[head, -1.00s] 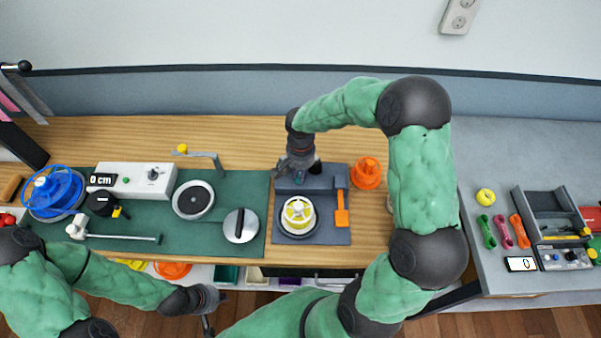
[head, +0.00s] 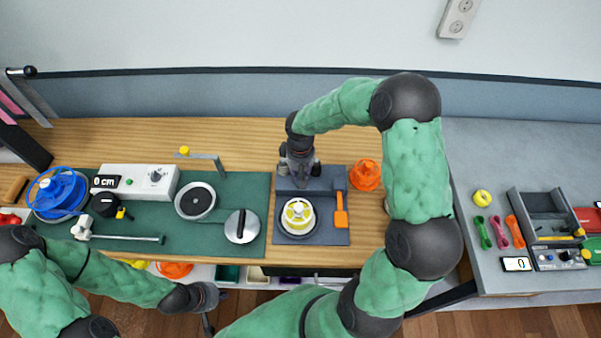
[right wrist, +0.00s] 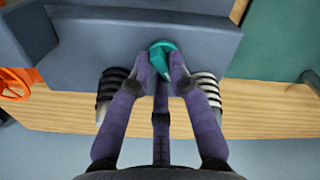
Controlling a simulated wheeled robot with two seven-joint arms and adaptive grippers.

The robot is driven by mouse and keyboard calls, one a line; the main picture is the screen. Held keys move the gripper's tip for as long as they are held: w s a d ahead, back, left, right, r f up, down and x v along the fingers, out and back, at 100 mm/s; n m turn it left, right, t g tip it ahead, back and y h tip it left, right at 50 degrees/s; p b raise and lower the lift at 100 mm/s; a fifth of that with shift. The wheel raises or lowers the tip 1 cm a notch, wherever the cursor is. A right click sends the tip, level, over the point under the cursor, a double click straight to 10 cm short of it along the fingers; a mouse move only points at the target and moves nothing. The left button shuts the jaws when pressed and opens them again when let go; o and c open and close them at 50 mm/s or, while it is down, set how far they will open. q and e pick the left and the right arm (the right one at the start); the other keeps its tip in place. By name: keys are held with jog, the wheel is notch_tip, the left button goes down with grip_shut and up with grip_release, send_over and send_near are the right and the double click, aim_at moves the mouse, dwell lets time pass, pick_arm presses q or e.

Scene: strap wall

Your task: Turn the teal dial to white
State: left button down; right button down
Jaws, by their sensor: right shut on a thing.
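The teal dial (right wrist: 160,52) shows in the right wrist view, on the edge of a blue-grey block (right wrist: 130,35). My right gripper (right wrist: 167,68) is shut on it, fingers on both sides; they hide part of it, and I cannot tell where it points. A dark banded cylinder (right wrist: 113,88) and a whitish banded one (right wrist: 207,90) flank the fingers. In the head view the right gripper (head: 299,172) is at the back of the grey fixture (head: 335,236) and hides the dial. My left gripper (head: 207,305) is low at the front, below the table edge; its jaws are unclear.
A yellow-and-white spool (head: 298,214) sits on the fixture, beside an orange scoop-like tool (head: 341,212). An orange spool (head: 367,175) stands to its right. A green mat (head: 150,235) with a white control box (head: 137,181) lies left. Bare wood lies behind.

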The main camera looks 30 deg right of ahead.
jog(key=shift+n, duration=0.7)
jog(key=c, duration=1.1)
grip_release()
jog(key=shift+c, duration=0.2)
jog(key=shift+r, duration=0.1)
notch_tip(320, 180, up, 12)
